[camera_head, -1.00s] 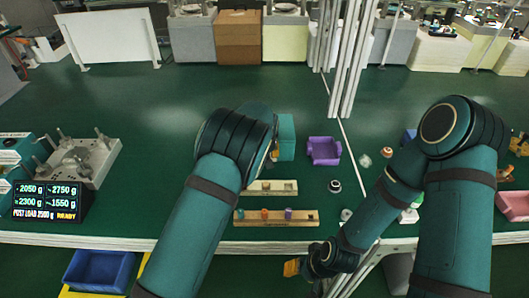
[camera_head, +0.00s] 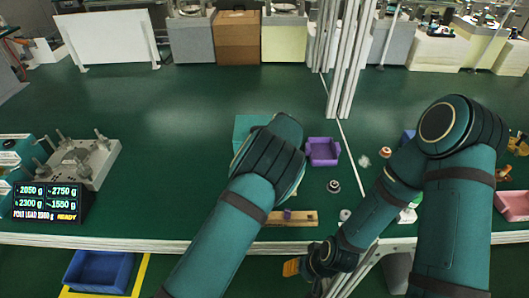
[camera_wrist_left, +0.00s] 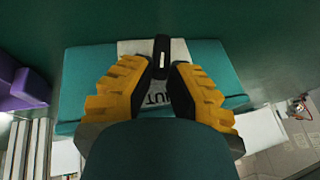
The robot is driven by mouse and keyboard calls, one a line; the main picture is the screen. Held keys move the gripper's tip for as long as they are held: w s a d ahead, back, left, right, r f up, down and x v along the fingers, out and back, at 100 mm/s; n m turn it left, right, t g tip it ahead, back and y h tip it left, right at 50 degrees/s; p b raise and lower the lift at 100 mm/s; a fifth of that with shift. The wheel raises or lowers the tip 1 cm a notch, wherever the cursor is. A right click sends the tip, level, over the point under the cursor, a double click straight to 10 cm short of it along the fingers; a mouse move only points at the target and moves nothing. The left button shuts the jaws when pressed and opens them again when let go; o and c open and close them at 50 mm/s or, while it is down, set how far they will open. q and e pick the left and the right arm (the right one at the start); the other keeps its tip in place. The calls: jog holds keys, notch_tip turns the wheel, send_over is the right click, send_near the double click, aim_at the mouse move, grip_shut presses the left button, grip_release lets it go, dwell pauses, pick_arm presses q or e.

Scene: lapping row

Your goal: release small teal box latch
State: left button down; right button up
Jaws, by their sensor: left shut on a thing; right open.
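The small teal box (camera_head: 250,128) lies on the green bench, partly hidden behind my left arm in the head view. In the left wrist view the teal box (camera_wrist_left: 92,78) has a pale label across its top and a black latch (camera_wrist_left: 162,48) at the middle. My left gripper (camera_wrist_left: 162,66) has its yellow fingers on both sides of the latch and is shut on it. In the head view my left arm hides this gripper. My right gripper (camera_head: 292,267) is open and empty, low in front of the bench edge.
A purple bin (camera_head: 322,151) stands just right of the box. A wooden peg strip (camera_head: 300,219) lies nearer, partly covered by my left arm. A metal fixture (camera_head: 85,160) and a display (camera_head: 48,202) reading READY stand left. The bench behind the box is clear.

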pick_arm(q)
jog(key=y, duration=0.1)
jog(key=y+b, duration=0.1)
jog(key=shift+d+f+m+y, duration=0.3)
jog(key=shift+d+f, duration=0.05)
jog(key=shift+d+y+b, duration=0.1)
jog(key=shift+y+b, duration=0.5)
jog(key=shift+b, duration=0.05)
jog(key=c, duration=0.9)
grip_release()
jog(key=v, duration=1.2)
jog(key=shift+s+f, duration=0.1)
